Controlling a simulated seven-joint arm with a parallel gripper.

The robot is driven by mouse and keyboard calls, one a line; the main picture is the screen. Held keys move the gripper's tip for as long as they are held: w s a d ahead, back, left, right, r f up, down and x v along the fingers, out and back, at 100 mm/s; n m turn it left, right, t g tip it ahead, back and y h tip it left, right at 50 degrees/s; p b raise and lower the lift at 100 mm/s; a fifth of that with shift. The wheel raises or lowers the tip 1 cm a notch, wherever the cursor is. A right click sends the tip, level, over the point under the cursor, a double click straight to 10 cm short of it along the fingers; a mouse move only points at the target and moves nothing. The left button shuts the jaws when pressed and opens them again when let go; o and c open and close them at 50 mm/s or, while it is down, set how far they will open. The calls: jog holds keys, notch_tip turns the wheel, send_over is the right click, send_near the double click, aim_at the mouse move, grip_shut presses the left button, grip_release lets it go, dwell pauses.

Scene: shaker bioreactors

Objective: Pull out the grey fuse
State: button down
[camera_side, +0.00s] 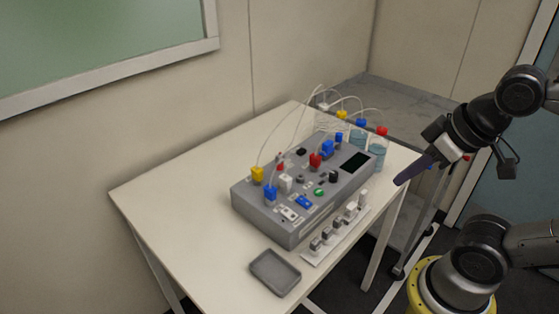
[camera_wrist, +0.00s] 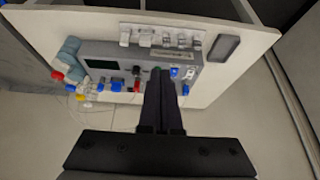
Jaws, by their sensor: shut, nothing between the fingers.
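A grey control box (camera_side: 268,224) stands on the white table. Along its front edge lies a white strip (camera_side: 312,257) with a row of small upright plugs or fuses, some grey (camera_side: 327,232) and some white (camera_side: 351,210). I cannot tell which one is the grey fuse. The row also shows at the top of the wrist view (camera_wrist: 145,40). My gripper (camera_side: 398,182) is shut and empty, in the air to the right of the box and clear of the strip. Its dark fingers (camera_wrist: 161,72) overlap the box in the wrist view and hide part of it.
A dark grey tray (camera_side: 275,272) lies at the table's front, left of the strip; it also shows in the wrist view (camera_wrist: 223,48). Clear bottles with liquid (camera_side: 378,152) and thin looping tubes stand behind the box. The table's left side is clear.

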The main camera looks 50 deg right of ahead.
jog(key=c, duration=1.1)
grip_release()
jog(key=shift+n, duration=0.3)
jog(key=shift+c, duration=0.2)
jog(key=shift+o, duration=1.3)
jog(key=shift+s+f+n, duration=0.1)
jog(key=shift+s+n, duration=0.1)
jog(key=shift+n, duration=0.3)
jog(key=shift+o, duration=0.9)
jog(key=w+r+n, duration=0.4)
jog(key=r+n, duration=0.2)
jog(key=r, duration=0.2)
jog(key=shift+w+n+g, duration=0.25)
jog(key=shift+n+g, duration=0.05)
jog(key=shift+n, duration=0.1)
jog(key=w+r+n+g, duration=0.1)
jog(key=w+r+n, duration=0.25)
jog(key=w, duration=0.25)
jog(key=n+g, duration=0.4)
jog(key=n, duration=0.2)
send_over(280, 155)
notch_tip(280, 155, down, 9)
notch_tip(280, 155, down, 14)
jog(key=shift+a+r, duration=0.1)
jog(key=shift+r, duration=0.1)
